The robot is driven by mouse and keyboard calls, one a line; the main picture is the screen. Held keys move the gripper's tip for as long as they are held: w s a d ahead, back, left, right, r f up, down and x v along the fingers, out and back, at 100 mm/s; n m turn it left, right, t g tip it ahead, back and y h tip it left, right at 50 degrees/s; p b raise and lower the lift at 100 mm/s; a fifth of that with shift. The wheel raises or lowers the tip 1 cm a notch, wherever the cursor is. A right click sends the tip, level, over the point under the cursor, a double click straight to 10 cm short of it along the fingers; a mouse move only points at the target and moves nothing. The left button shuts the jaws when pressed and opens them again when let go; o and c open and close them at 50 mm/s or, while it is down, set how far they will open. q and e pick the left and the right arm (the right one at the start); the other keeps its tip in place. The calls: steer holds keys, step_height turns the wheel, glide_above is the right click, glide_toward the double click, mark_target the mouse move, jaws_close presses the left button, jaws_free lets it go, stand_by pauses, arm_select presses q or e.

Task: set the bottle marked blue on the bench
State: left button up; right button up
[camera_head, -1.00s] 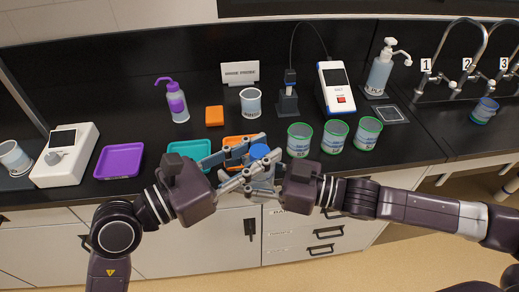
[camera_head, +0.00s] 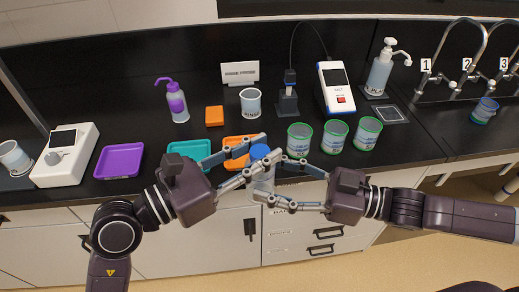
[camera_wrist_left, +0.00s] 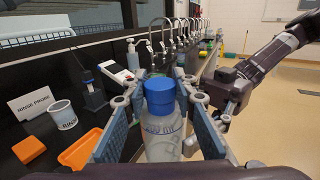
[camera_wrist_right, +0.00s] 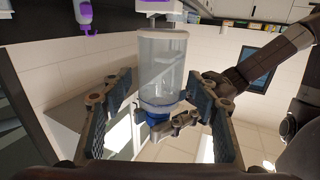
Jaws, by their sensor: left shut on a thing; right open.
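The blue-capped bottle (camera_head: 262,184) is clear and upright, in front of the bench (camera_head: 410,148) edge in the head view. My left gripper (camera_head: 262,156) is shut on it, one finger on each side near the cap. In the left wrist view the bottle (camera_wrist_left: 162,130) shows printed volume text; no colour word is readable. My right gripper (camera_head: 268,181) is open, its fingers around the lower bottle. In the right wrist view the bottle (camera_wrist_right: 163,70) stands between the spread fingers with clear gaps on both sides.
Purple (camera_head: 119,160), teal (camera_head: 188,153) and orange (camera_head: 238,144) trays line the bench front. Three green-rimmed beakers (camera_head: 334,137) stand right of them. A purple wash bottle (camera_head: 177,103), orange block (camera_head: 214,116) and probe stand (camera_head: 287,100) are behind. Bare bench lies right of the beakers.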

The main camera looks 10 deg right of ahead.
steer(key=w+d+f+m+h, duration=0.1)
steer(key=d+f+m+h, duration=0.3)
steer(key=f, duration=1)
steer(key=w+d+f+m+t+h, duration=0.15)
steer(key=d+f+h, duration=0.35)
steer(key=f, duration=0.9)
steer(key=w+d+f+m+h, duration=0.25)
steer(key=d+f, duration=0.35)
steer(key=f, duration=0.7)
steer(key=s+d+f+m+g+h, duration=0.1)
steer(key=s+f+g+h, duration=0.1)
steer(key=s+f, duration=0.6)
steer(key=s+d+f+m+g+h, duration=0.1)
steer(key=s+d+f+g+h, duration=0.1)
steer(key=s+f, duration=0.65)
steer(key=s+a+f+g, duration=0.2)
steer(key=s+f, duration=0.3)
steer(key=s, duration=0.6)
steer(key=s+a+f+g, duration=0.2)
steer(key=s+f, duration=0.3)
steer(key=s, duration=0.5)
steer(key=shift+s+a+f+g, duration=0.15)
steer(key=shift+s+g, duration=0.2)
